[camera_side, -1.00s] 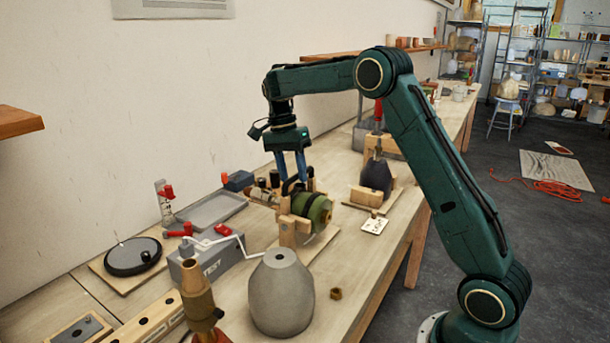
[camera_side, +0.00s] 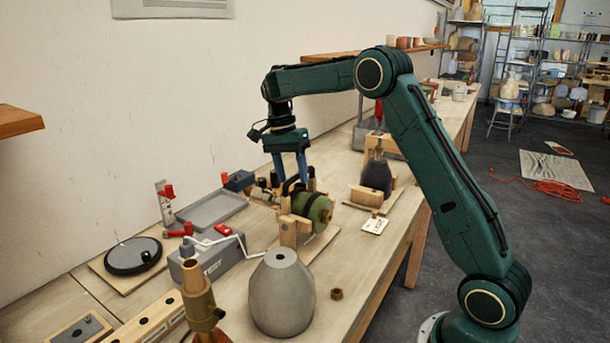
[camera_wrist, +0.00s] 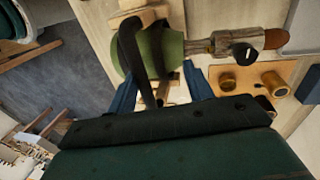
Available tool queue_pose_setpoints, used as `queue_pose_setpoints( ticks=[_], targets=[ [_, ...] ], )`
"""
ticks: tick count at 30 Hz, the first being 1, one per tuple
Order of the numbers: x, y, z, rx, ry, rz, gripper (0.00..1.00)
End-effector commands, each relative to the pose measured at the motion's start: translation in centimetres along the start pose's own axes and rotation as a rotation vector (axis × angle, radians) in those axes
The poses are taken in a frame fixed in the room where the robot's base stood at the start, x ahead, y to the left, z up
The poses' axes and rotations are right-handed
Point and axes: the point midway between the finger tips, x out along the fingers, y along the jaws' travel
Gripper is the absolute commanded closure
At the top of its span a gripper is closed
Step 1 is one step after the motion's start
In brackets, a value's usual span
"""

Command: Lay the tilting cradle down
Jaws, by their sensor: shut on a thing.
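The tilting cradle (camera_side: 294,228) is a pale wooden frame on a board at the middle of the bench. A green lamp body (camera_side: 317,209) lies on its side in it, with a black hoop (camera_side: 289,182) over it. In the wrist view the green body (camera_wrist: 165,48) and the black hoop (camera_wrist: 131,48) lie just beyond my fingers. My gripper (camera_side: 291,178) points down, its blue fingers shut on the cradle at the hoop. The exact contact is hidden in both views.
A grey lamp body (camera_side: 281,295) stands in front of the cradle. A grey test box (camera_side: 212,257) with a white crank wire is at the left. A dark lamp body (camera_side: 376,177) stands in a wooden fixture behind, near a small card (camera_side: 375,225). A grey tray (camera_side: 212,208) lies by the wall.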

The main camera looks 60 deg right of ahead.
Motion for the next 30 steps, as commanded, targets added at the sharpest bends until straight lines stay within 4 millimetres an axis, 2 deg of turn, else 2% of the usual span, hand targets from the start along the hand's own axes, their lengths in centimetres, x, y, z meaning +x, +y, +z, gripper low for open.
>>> queue_pose_setpoints(
  ticks=[5,16,30],
  targets=[
    [0.1,0.8,-0.1,-0.007,0.007,-0.006,0.64],
    [0.2,4.5,-0.1,-0.001,0.004,-0.005,0.64],
    [2.5,8.9,-0.1,0.003,0.002,-0.004,0.64]
  ],
)
